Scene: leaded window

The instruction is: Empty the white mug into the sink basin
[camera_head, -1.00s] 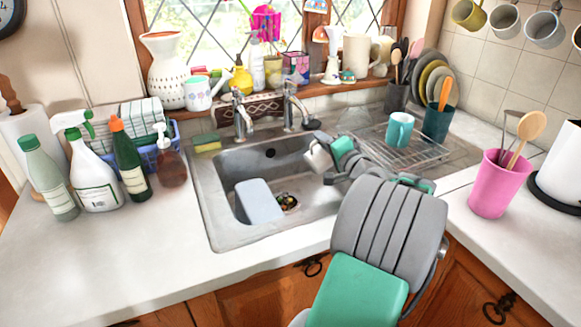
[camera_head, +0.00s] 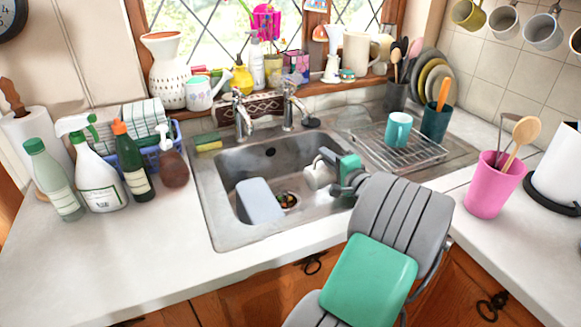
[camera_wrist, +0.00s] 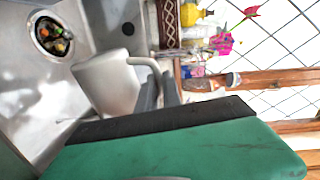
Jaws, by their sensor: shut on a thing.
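The white mug (camera_head: 317,176) is in my gripper (camera_head: 331,160), over the right part of the sink basin (camera_head: 231,166). In the wrist view the mug (camera_wrist: 106,84) looks tilted, with its handle toward the finger (camera_wrist: 166,92). My gripper is shut on the mug at its handle side. The inside of the mug is hidden, and I cannot tell what it holds. The basin's drain (camera_head: 287,200) holds bits of food scraps; it also shows in the wrist view (camera_wrist: 52,36).
A pale board (camera_head: 259,201) leans in the basin's left part. Two taps (camera_head: 240,115) stand behind it. A wire rack with a teal mug (camera_head: 398,130) is on the right drainer. Several bottles (camera_head: 131,162) stand left; a pink utensil pot (camera_head: 494,187) stands right.

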